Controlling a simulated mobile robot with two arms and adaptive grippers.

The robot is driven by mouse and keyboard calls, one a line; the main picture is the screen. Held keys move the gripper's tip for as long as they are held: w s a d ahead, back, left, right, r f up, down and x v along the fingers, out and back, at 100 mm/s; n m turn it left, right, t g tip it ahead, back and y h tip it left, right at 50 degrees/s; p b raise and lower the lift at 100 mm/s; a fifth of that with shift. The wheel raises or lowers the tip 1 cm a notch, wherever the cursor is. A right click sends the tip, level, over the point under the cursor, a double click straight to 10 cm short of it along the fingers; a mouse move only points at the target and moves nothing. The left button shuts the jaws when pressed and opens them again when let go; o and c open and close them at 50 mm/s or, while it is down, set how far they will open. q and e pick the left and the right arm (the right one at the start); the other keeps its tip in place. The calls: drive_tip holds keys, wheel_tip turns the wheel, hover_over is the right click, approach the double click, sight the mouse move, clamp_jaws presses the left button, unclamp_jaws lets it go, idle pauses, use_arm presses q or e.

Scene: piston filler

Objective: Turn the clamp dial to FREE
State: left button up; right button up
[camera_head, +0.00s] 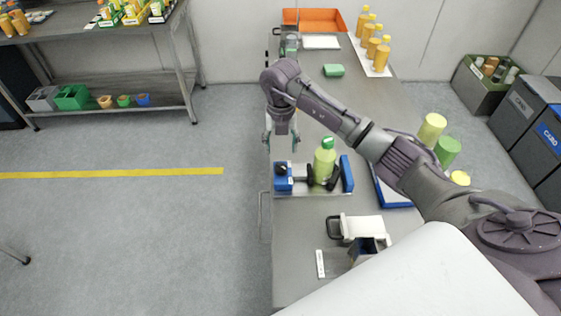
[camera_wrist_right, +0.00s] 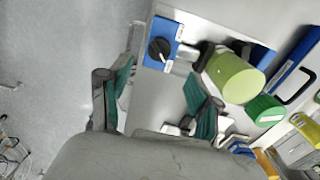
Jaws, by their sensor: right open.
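The clamp dial is a black round knob (camera_head: 282,170) on a blue block (camera_head: 283,184) at the left end of the clamp fixture on the bench. In the right wrist view the dial (camera_wrist_right: 159,49) shows on its blue block's face, with small labels too blurred to read. A light green bottle (camera_head: 324,166) with a green cap stands between the fixture's black jaws (camera_head: 334,178). My right gripper (camera_head: 281,143) points down just behind the dial. In the wrist view its green-padded fingers (camera_wrist_right: 161,78) are apart and empty, with the dial beyond them. My left gripper is not in view.
A blue end block (camera_head: 347,174) closes the fixture's right side. A blue tray (camera_head: 390,190) and yellow and green containers (camera_head: 432,128) lie right of it. A white-topped item (camera_head: 362,227) stands in front. The floor left of the bench is clear.

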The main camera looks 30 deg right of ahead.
sight(281, 167)
wheel_tip(281, 167, down, 8)
drive_tip(key=shift+r+p, duration=0.2)
drive_tip(key=shift+p, duration=0.6)
drive_tip(key=shift+f, duration=0.6)
